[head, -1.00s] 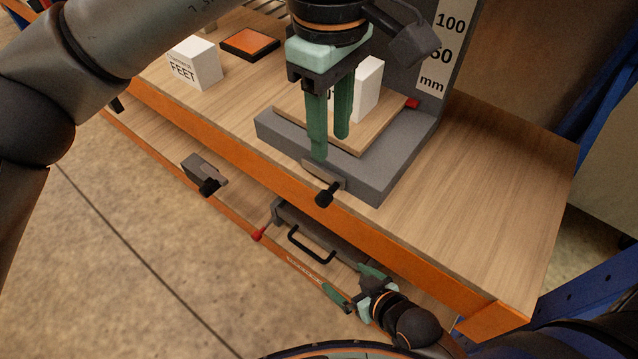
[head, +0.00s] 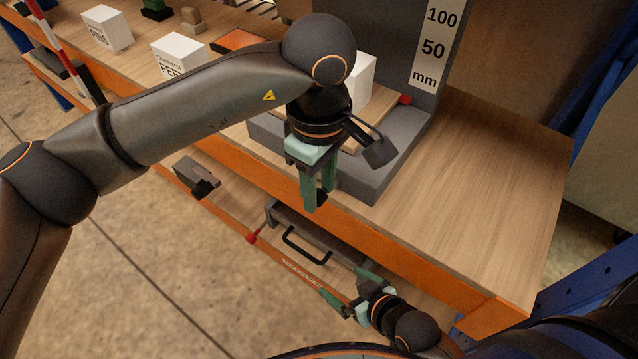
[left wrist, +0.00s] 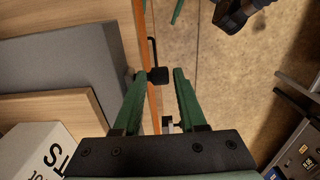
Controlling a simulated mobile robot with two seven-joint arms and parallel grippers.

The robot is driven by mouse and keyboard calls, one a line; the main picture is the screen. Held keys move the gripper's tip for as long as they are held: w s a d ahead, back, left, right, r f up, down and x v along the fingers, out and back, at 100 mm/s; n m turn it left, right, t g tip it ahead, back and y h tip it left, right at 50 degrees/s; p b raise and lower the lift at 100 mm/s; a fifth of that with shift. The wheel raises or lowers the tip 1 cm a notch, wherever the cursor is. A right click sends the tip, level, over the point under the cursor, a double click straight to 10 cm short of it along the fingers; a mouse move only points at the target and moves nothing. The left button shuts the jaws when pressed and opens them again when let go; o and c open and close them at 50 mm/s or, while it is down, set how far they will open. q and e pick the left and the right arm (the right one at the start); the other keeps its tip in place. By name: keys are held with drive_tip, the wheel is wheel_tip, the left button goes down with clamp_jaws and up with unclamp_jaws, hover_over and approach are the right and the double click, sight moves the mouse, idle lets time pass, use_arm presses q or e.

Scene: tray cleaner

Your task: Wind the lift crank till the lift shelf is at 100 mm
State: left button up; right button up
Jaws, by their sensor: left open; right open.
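The lift has a grey base (head: 368,182) and a post with a scale (head: 432,50) marked 50 and 100. Its wooden lift shelf (head: 384,108) sits low, with the red pointer (head: 404,99) below the 50 mark. A white box (head: 364,76) stands on the shelf. My left gripper (head: 315,200) is open, pointing down in front of the base at the crank. In the left wrist view the black crank knob (left wrist: 158,76) lies between the open fingertips, with gaps on both sides. My arm hides part of the lift. My right gripper (head: 350,288) is open, low by the lower shelf.
White boxes (head: 178,54) and an orange-topped pad (head: 240,40) stand left on the bench. Below the bench edge are a grey block with a black knob (head: 196,178) and a grey tray with a black handle (head: 306,244). The bench right of the lift (head: 480,170) is clear.

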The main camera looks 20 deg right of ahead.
use_arm(q)
clamp_jaws()
idle(0.3)
idle(1.1)
